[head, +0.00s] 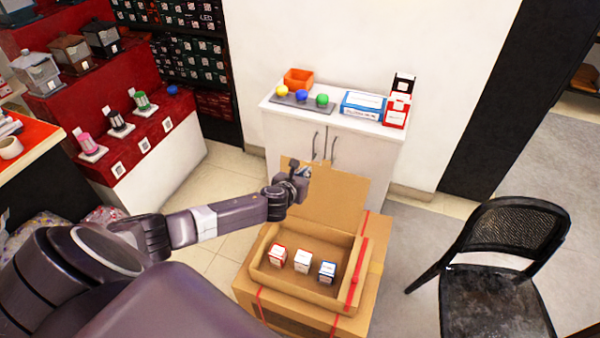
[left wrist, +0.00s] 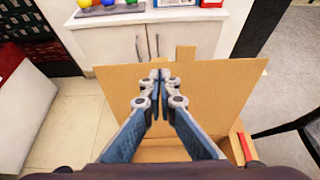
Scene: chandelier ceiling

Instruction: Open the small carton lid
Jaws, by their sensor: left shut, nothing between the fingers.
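The small carton (head: 355,272) sits on a larger cardboard box (head: 284,310) in the head view. Its lid (head: 338,192) stands raised at the back, and the inside shows. Three little boxes lie in it: a red-and-white one (head: 278,256), a white one (head: 303,261) and a blue-and-white one (head: 327,272). My left gripper (head: 306,171) is near the lid's upper left part. In the left wrist view the left gripper (left wrist: 160,74) is shut and empty, in front of the lid (left wrist: 215,95); I cannot tell whether it touches. My right gripper is out of view.
A white cabinet (head: 362,150) stands behind the carton, with an orange bin (head: 299,78), coloured balls and boxes on top. A black chair (head: 512,240) stands at the right. A red display stand (head: 137,139) is at the left. Tiled floor lies between.

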